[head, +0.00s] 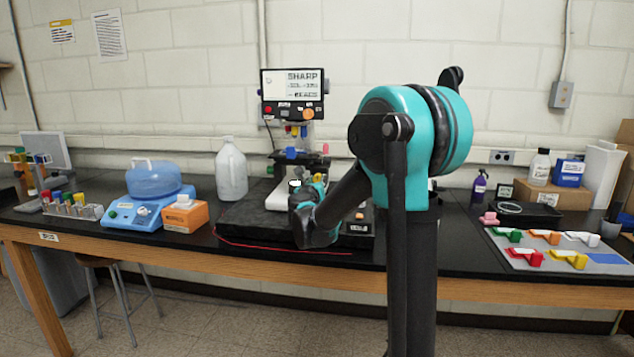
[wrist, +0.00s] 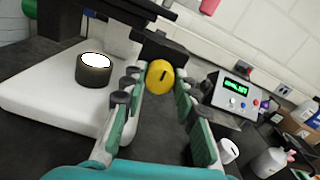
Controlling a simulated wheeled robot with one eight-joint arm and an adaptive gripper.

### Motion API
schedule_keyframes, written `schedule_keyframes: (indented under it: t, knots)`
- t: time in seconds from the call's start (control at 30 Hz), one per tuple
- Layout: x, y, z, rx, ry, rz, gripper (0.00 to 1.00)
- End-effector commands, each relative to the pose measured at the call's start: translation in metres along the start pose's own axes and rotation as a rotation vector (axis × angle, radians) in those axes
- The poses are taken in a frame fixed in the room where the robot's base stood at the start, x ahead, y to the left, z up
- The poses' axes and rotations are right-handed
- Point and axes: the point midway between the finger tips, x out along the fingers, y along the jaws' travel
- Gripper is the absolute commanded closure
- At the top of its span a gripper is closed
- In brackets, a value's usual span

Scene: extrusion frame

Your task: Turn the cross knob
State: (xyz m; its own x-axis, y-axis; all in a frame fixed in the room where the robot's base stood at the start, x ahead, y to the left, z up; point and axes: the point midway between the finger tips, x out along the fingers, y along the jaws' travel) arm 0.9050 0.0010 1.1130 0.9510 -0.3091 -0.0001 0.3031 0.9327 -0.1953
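A round yellow knob (wrist: 160,77) with a dark mark on its face sits on the dark stage of the microscope. I cannot tell whether it is the cross knob. My gripper (wrist: 161,88) is open, its green and grey fingers on either side of the yellow knob. I cannot tell whether they touch it. In the head view the microscope carries a screen (head: 294,94) on top and small coloured knobs below. My forearm hides most of my gripper and the lower right of the microscope there.
A control box (wrist: 234,97) with a green display stands right of my gripper in the wrist view. A round black lamp (wrist: 93,74) sits on the white base (wrist: 40,98). A plastic jug (head: 231,171) and an orange box (head: 185,215) stand left of the microscope.

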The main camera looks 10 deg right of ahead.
Motion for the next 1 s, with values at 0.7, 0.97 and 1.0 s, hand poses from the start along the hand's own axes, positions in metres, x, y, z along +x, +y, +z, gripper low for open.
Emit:
schedule_keyframes:
  t: [0.7, 0.97, 1.0]
  knots:
    - [-0.0003, 0.0002, -0.0001, -0.2, 0.0, 0.0, 1.0]
    - [-0.0003, 0.0005, -0.0002, -0.42, 0.0, 0.0, 1.0]
    - [-0.0003, 0.0005, -0.0002, -0.452, 0.0, 0.0, 1.0]
